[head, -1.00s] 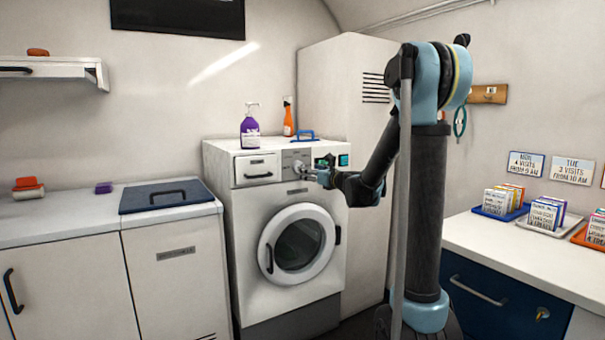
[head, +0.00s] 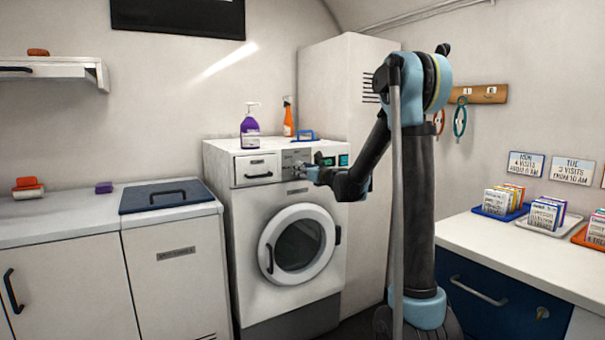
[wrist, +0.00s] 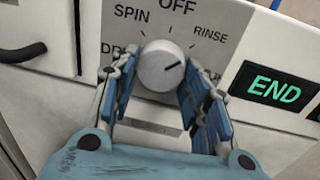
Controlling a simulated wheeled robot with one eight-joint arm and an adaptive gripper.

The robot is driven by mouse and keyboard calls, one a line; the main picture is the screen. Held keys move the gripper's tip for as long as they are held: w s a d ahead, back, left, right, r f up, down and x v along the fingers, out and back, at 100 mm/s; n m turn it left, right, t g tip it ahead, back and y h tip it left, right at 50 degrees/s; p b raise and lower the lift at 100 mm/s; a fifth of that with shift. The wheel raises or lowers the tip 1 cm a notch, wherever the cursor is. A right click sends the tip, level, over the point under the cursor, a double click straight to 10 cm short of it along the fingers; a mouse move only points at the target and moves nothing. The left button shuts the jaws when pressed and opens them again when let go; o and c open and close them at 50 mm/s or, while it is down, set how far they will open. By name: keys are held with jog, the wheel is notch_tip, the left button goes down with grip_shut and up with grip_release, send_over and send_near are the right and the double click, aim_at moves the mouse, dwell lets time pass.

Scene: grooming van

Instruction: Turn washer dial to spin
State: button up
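The washer (head: 327,290) stands against the back wall with its round door closed. Its dial (wrist: 160,67) is a pale round knob with a dark pointer line aimed right and slightly up, toward the RINSE side. OFF is printed above it, SPIN at upper left, RINSE at upper right; a label at lower left is partly hidden. My gripper (wrist: 160,68) has one blue-padded finger on each side of the dial, close against its rim, and looks shut on it. In the head view my gripper (head: 301,171) reaches the control panel, and the dial is hard to make out.
A green END display (wrist: 273,88) is right of the dial. A drawer (head: 257,168) with a dark handle is left of it. A purple bottle (head: 250,128) and an orange spray bottle (head: 288,117) stand on the washer top. A counter (head: 535,245) with card trays is at right.

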jog(key=shift+n, duration=0.3)
jog(key=shift+r+n+h, duration=0.15)
jog(key=shift+n+h, duration=0.3)
jog(key=shift+n, duration=3.6)
jog(key=shift+r+n+h, duration=0.15)
jog(key=shift+n+h, duration=0.3)
jog(key=shift+n, duration=3.6)
jog(key=o, duration=1.1)
jog(key=shift+c, duration=0.2)
